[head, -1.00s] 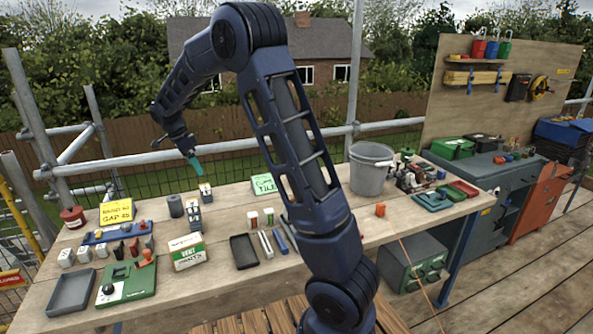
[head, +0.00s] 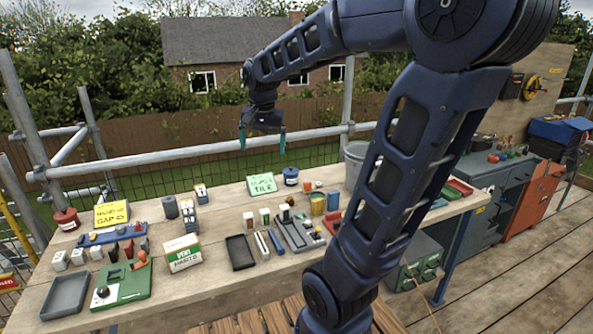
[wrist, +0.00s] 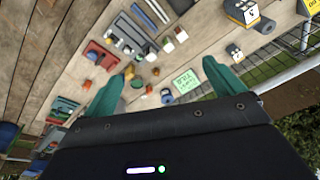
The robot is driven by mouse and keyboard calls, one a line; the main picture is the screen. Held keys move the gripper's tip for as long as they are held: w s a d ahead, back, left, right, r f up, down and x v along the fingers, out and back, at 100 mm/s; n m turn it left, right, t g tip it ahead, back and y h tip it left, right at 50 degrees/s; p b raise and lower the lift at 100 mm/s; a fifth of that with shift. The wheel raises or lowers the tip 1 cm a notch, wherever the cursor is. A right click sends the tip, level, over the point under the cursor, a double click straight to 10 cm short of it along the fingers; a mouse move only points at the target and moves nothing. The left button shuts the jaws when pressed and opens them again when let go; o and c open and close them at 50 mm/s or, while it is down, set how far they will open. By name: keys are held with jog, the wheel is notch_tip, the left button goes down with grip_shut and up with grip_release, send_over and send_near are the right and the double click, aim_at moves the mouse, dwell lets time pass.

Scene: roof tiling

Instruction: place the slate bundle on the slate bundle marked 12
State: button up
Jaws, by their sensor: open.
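Two dark grey slate bundles with pale and yellow labels stand on the bench left of centre. The rear bundle (head: 201,193) is smaller in the head view, and the front bundle (head: 189,214) looks taller. Both also show in the wrist view, one near the top edge (wrist: 243,13) and one below it (wrist: 234,52). I cannot read which is marked 12. My gripper (head: 262,137) is open and empty, high above the back of the bench, to the right of both bundles. Its teal fingers are wide apart in the wrist view (wrist: 164,84).
A grey tray (head: 300,235) holds small parts. A green-and-white box (head: 183,253) stands at the front. A scaffold rail (head: 200,152) runs behind the bench.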

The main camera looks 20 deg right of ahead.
jog(key=s+d+f+n+t, duration=0.1)
jog(key=s+d+n, duration=0.1)
jog(key=s, duration=0.5)
jog(key=s+d+f+n+t, duration=0.1)
jog(key=s+d+f+n, duration=0.1)
jog(key=s, duration=0.5)
jog(key=shift+s+d+n, duration=0.15)
jog(key=shift+d+n, duration=0.25)
jog(key=shift+n, duration=0.4)
